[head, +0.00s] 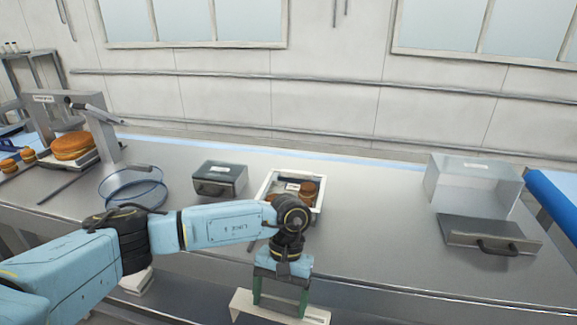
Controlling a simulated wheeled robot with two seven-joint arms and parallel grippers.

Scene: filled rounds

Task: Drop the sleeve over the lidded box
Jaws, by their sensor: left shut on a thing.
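My left gripper (280,297) reaches down near the front edge of the table, its green fingers apart and shut on a pale, band-like piece (317,314), which looks like the sleeve. The bottom of the picture cuts this piece off. A white open-topped box (266,186) with brown round things in it stands behind my left wrist, which hides its front part. A dark grey box (220,176) with a closed top, a label and a handle stands to its left. I cannot tell for sure which is the lidded box. My right gripper is out of view.
The table between is clear.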

